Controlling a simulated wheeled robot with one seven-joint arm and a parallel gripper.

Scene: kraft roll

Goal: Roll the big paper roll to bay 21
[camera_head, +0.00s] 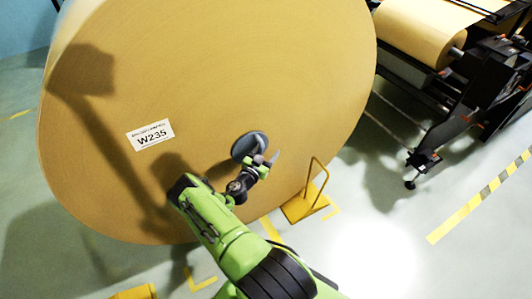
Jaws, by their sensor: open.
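The big paper roll (290,70) stands on its rim and fills the upper left and middle, its flat end facing me. A white label reading W235 (151,135) is on that face. A dark grey round disc (247,143) shows at the face, low and right of the label. My gripper (270,161) is open at the right edge of this disc, close to the roll's face; I cannot tell whether it touches. A yellow wedge with a wire handle (302,206) sits on the floor by the roll's lower right. No bay number is readable.
A second yellow block (134,292) is partly cut off at the bottom left. A dark machine (480,90) holding a smaller paper roll (418,30) stands at the upper right. A yellow striped floor line (470,205) runs at right. The floor at lower right is clear.

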